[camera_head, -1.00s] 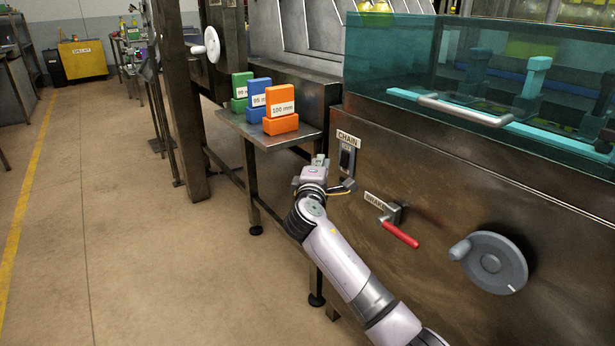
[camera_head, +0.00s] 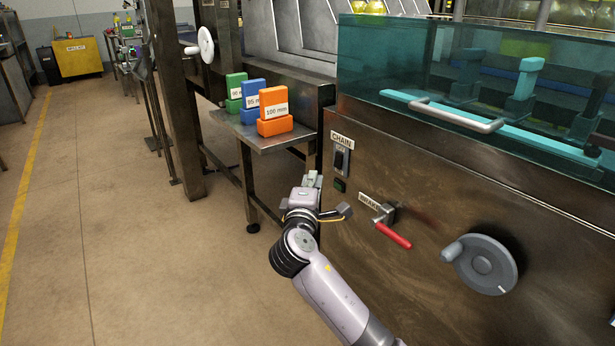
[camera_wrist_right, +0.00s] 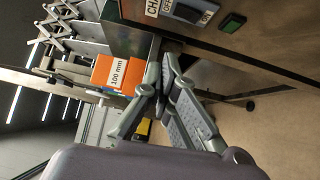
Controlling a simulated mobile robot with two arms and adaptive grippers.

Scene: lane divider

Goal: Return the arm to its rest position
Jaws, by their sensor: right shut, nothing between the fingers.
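My right arm comes in from the bottom of the head view, and its gripper (camera_head: 312,180) is in front of the machine's panel, below and left of the chain switch. The gripper is shut and empty, apart from the switch and the panel. In the right wrist view the shut fingers (camera_wrist_right: 163,92) point up toward the panel edge. The chain switch (camera_head: 342,160) is on the panel under a CHAIN label, with a dark green button (camera_head: 340,185) below it. My left gripper is not in view.
A red brake lever (camera_head: 393,235) and a grey handwheel (camera_head: 483,264) stick out of the panel to the right. A small steel shelf (camera_head: 292,137) holds green, blue and orange gauge blocks (camera_head: 275,109). The floor at left is clear.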

